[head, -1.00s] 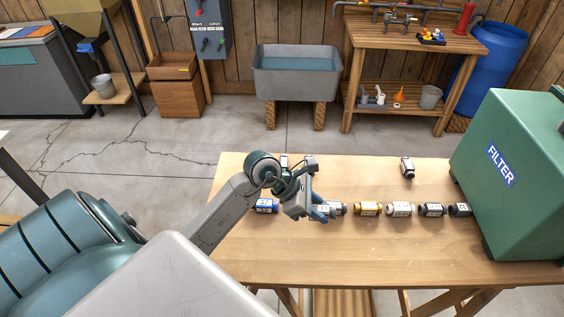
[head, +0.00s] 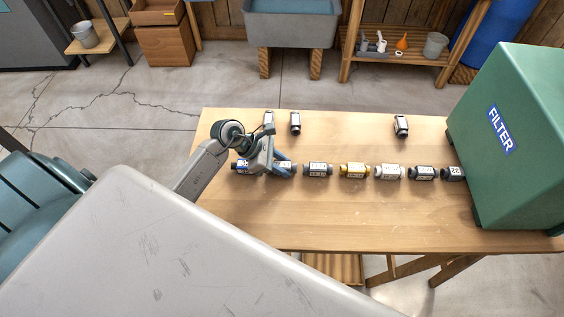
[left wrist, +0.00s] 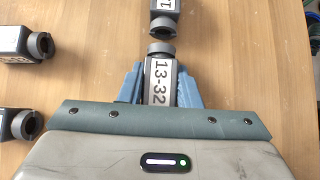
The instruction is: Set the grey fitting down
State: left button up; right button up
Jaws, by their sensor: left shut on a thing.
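My left gripper (head: 285,167) is over the row of fittings on the wooden table. In the left wrist view its blue fingers (left wrist: 160,80) are shut on the grey fitting (left wrist: 160,88), whose white label reads 13-32. The fitting's grey ring end points away from the palm, and its rear is hidden by the gripper. A dark grey fitting (head: 318,169) lies just right of it in the head view, nearly end to end with a small gap. I cannot tell if the held fitting touches the table. My right gripper is out of view.
Other fittings stand behind (head: 295,123), (head: 401,125). A green FILTER box (head: 510,140) blocks the right end. The table's front (head: 350,220) is clear.

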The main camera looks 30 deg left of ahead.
pick_arm(q)
jog(key=shift+f, duration=0.1)
jog(key=o, duration=0.8)
jog(key=shift+c, duration=0.2)
jog(key=o, duration=0.3)
jog(key=shift+r, duration=0.2)
jog(key=shift+s+a, duration=0.1)
jog(key=shift+a, duration=0.05)
jog(key=b+v, duration=0.3)
jog(key=v, duration=0.7)
jog(key=shift+b+v, duration=0.3)
jog(key=shift+v, duration=0.55)
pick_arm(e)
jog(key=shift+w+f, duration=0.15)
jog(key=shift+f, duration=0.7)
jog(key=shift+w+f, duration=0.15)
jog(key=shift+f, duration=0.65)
